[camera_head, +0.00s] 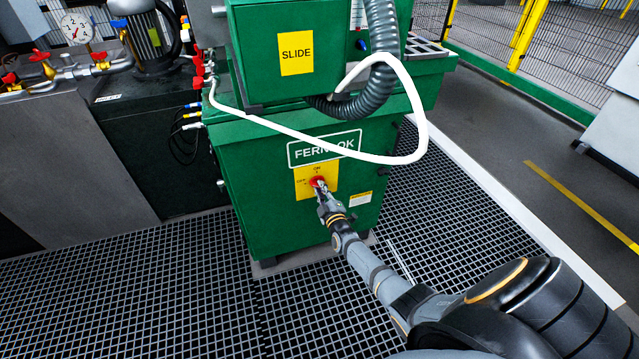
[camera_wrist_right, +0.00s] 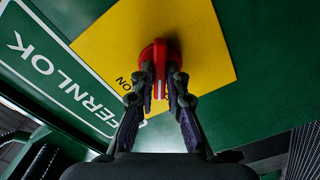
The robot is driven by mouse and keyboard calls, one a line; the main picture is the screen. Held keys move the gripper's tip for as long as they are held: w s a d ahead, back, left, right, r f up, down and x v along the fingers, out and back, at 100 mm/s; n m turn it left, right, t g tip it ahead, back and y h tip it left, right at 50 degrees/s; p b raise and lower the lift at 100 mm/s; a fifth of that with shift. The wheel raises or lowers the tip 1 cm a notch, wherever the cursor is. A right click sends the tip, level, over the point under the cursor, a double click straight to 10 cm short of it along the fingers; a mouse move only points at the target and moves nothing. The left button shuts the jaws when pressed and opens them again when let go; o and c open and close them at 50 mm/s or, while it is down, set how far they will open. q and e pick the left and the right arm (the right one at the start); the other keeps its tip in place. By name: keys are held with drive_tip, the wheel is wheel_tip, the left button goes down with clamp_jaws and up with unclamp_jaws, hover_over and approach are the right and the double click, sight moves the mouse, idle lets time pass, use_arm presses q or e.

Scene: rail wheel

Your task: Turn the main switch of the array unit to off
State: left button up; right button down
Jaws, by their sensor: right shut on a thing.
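The array unit is a green cabinet (camera_head: 245,180) with a "FERNLOK" label. A yellow plate (camera_head: 330,185) on its front carries the red main switch (camera_head: 317,181), with "ON" printed above and "OFF" at the left. My right gripper (camera_head: 320,188) reaches the switch from the front. In the right wrist view, the gripper (camera_wrist_right: 160,88) has its fingers on both sides of the red handle (camera_wrist_right: 159,75), shut on it. The handle's white mark lies between the fingers. The fingers hide part of the plate's lettering. My left gripper is not in view.
A white hose (camera_head: 424,120) loops across the cabinet front above the switch. Valves and a gauge (camera_head: 76,27) are at the left. Grated floor (camera_head: 150,290) lies clear in front.

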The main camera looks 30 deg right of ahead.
drive_tip(key=shift+n+p, duration=0.4)
drive_tip(key=shift+n, duration=0.8)
drive_tip(key=n+p, duration=0.1)
drive_tip(key=n, duration=0.3)
drive_tip(key=shift+p, duration=0.35)
drive_tip(key=c, duration=1.2)
unclamp_jaws()
